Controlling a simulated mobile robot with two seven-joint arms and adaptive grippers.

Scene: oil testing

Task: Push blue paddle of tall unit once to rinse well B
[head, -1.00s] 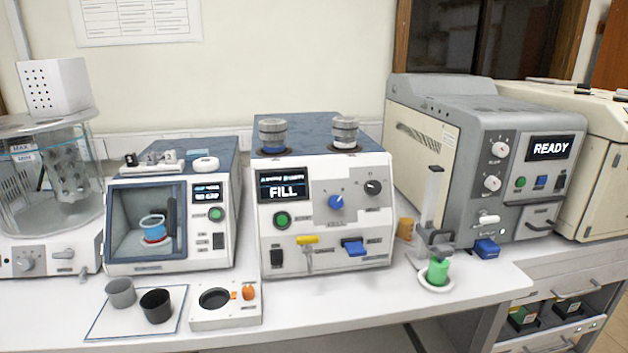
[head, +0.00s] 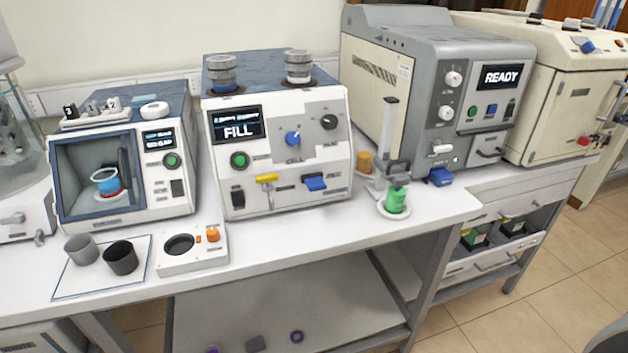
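The white unit (head: 330,160) with a FILL screen (head: 237,124) stands mid-bench. A blue paddle (head: 315,183) sticks out low on the right of its front, and a yellow lever (head: 265,179) is to its left. Two ribbed grey caps stand on its top, the left one (head: 222,70) with a blue band and the right one (head: 298,66). A larger grey unit (head: 435,75) with a READY screen (head: 500,77) stands to the right, with a blue block-like part (head: 440,177) low at its front. I cannot tell for certain which is the tall unit. Neither gripper is in view.
A green cup (head: 396,199) stands on a white dish under a small stand. A white block (head: 190,250) with a round hole, and grey (head: 81,249) and black (head: 121,257) cups, are at the front left. Bench (head: 290,228) before the FILL unit is clear.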

